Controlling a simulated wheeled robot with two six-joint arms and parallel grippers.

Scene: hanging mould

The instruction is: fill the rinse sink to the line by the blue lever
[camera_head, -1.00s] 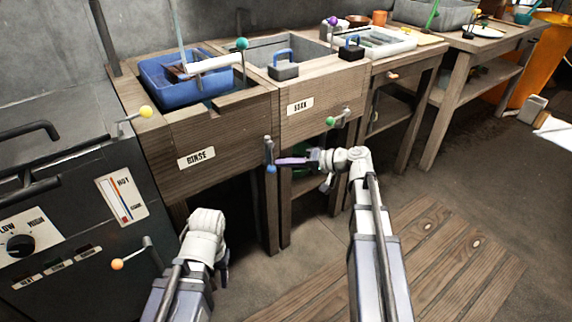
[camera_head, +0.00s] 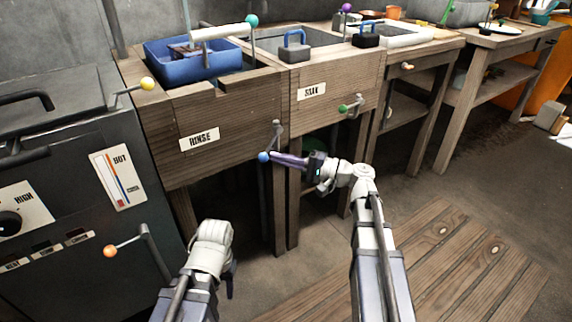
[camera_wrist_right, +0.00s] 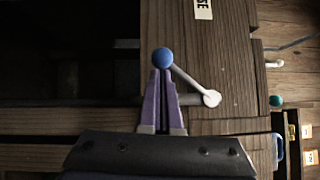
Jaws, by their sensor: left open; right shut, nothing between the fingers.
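The rinse sink (camera_head: 235,120) is a wooden trough with a RINSE label, at left of centre in the head view. A blue tub (camera_head: 205,72) sits over it and hides most of the inside; I cannot see the water level or line. The blue lever (camera_head: 264,157) hangs at the sink's lower right front, its blue ball tilted left of its pivot. It also shows in the right wrist view (camera_wrist_right: 162,57). My right gripper (camera_head: 275,158) is shut and empty, its purple tips at the blue ball, seemingly touching it. My left gripper (camera_head: 230,285) is low, open and away from the sinks.
The soak sink (camera_head: 350,85) adjoins on the right, with a green-knobbed lever (camera_head: 343,108). A dark heater cabinet (camera_head: 75,160) with an orange-knobbed lever (camera_head: 110,251) stands on the left. A yellow knob (camera_head: 147,84) is at the rinse sink's left end. Floor in front is open.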

